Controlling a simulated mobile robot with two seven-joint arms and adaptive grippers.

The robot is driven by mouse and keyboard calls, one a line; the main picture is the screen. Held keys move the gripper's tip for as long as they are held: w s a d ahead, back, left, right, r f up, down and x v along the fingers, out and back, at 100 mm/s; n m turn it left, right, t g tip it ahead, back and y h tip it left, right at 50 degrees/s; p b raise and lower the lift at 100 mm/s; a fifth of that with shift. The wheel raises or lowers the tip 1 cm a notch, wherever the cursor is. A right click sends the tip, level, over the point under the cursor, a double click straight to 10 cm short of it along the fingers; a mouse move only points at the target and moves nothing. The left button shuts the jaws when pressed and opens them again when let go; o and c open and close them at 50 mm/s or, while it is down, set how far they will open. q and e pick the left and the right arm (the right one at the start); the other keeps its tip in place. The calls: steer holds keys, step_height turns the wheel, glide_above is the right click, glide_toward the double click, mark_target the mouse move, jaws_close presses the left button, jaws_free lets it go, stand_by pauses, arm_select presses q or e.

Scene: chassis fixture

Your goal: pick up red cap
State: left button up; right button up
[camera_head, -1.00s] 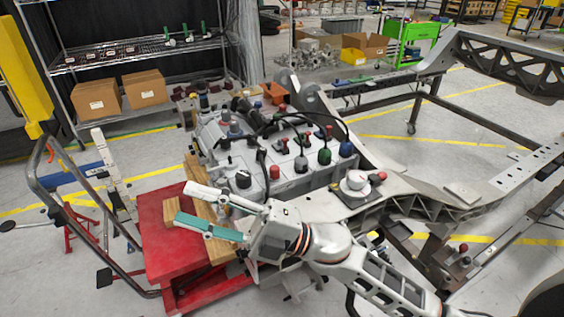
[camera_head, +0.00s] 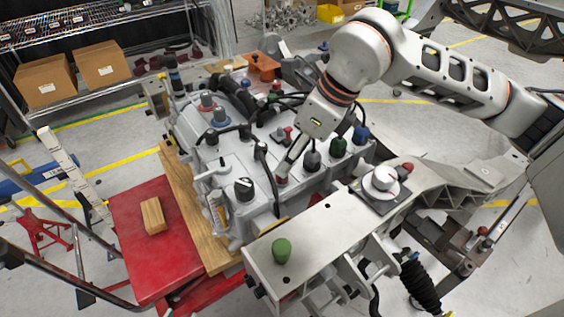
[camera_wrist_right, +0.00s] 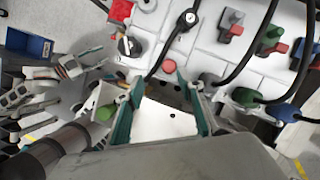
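A small round red cap (camera_wrist_right: 168,66) sits on the pale grey housing (camera_wrist_right: 190,50). In the head view the red cap (camera_head: 282,181) shows near the housing's front side, close to a fingertip. My right gripper (camera_wrist_right: 160,82) is open, with its two teal fingers apart and the cap a little beyond and between their tips. In the head view my right gripper (camera_head: 287,168) reaches down over the housing from the upper right, partly hidden by its own wrist. My left gripper is not in view.
Black cables, a green plug (camera_head: 338,146) and a blue plug (camera_head: 361,134) stand close to the right gripper. A green cap (camera_head: 281,250) sits on the metal frame (camera_head: 325,225) in front. A wood block (camera_head: 153,215) lies on the red cart (camera_head: 150,260).

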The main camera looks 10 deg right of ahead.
steer(key=shift+w+d+f+h, duration=0.15)
steer(key=shift+w+f, duration=0.15)
steer(key=shift+f, duration=0.2)
steer(key=shift+w+f+h, duration=0.15)
steer(key=shift+w+f, duration=0.1)
steer(key=shift+f, duration=0.2)
steer(key=shift+w+x, duration=0.15)
steer(key=shift+x, duration=1.2)
steer(key=shift+w+x, duration=0.15)
steer(key=shift+x, duration=1.2)
steer(key=shift+r, duration=0.1)
steer(key=c, duration=0.8)
